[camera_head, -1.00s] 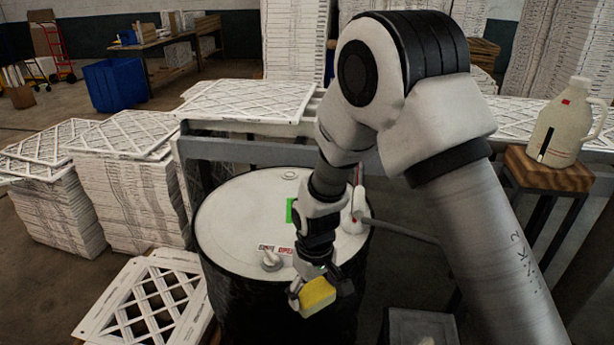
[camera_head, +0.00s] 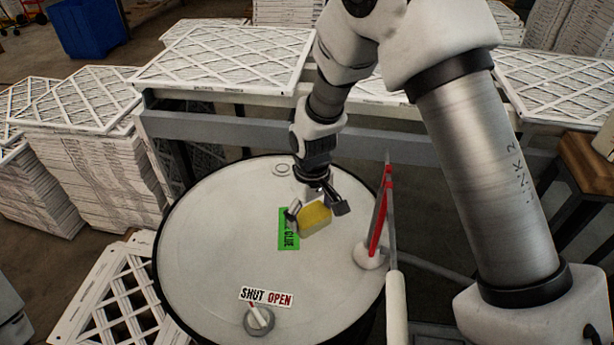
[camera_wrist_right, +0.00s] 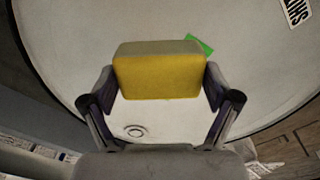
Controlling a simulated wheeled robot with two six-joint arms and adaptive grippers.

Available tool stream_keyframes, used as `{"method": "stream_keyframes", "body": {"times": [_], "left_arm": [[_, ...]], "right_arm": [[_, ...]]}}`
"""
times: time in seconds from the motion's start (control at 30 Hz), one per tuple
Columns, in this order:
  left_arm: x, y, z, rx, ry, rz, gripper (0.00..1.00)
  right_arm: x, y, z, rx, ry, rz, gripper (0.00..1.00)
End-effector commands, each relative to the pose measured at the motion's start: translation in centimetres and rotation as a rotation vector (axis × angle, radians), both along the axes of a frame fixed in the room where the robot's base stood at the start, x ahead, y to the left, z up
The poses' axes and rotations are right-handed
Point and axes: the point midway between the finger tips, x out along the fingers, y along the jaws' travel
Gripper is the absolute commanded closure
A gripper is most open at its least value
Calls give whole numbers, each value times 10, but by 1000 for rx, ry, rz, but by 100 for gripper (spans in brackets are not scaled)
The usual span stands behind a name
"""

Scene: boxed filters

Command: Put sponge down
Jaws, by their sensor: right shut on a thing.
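A yellow sponge (camera_head: 315,219) with a paler side is held by my right gripper (camera_head: 317,212) over the white drum top (camera_head: 215,235). In the right wrist view the sponge (camera_wrist_right: 158,76) sits between the two fingers of my right gripper (camera_wrist_right: 160,95), which are shut on it. The sponge partly covers a green label (camera_head: 288,232) on the drum top. I cannot tell whether the sponge touches the drum top or is just above it. My left gripper is not in view.
A valve with a SHUT/OPEN label (camera_head: 262,312) is at the drum's front. A red-and-grey upright lever (camera_head: 379,225) stands at its right. Stacks of white filters (camera_head: 95,180) stand left, and a filter rack (camera_head: 225,60) behind. The drum's left side is clear.

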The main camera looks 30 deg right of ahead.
Motion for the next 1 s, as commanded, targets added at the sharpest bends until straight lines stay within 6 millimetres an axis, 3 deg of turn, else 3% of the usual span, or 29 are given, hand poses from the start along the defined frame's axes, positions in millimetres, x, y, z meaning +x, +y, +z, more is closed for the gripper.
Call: {"method": "stream_keyframes", "body": {"times": [0.53, 0.67, 0.87, 1.0], "left_arm": [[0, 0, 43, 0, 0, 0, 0], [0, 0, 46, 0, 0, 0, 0], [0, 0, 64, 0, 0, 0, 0], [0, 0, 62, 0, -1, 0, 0]], "right_arm": [[122, -56, -10, -2, -3, -2, 36], [135, -62, -13, -1, -1, -2, 36], [136, -63, -41, -1, 2, 0, 36], [137, -63, -49, -1, -1, 0, 36]]}}
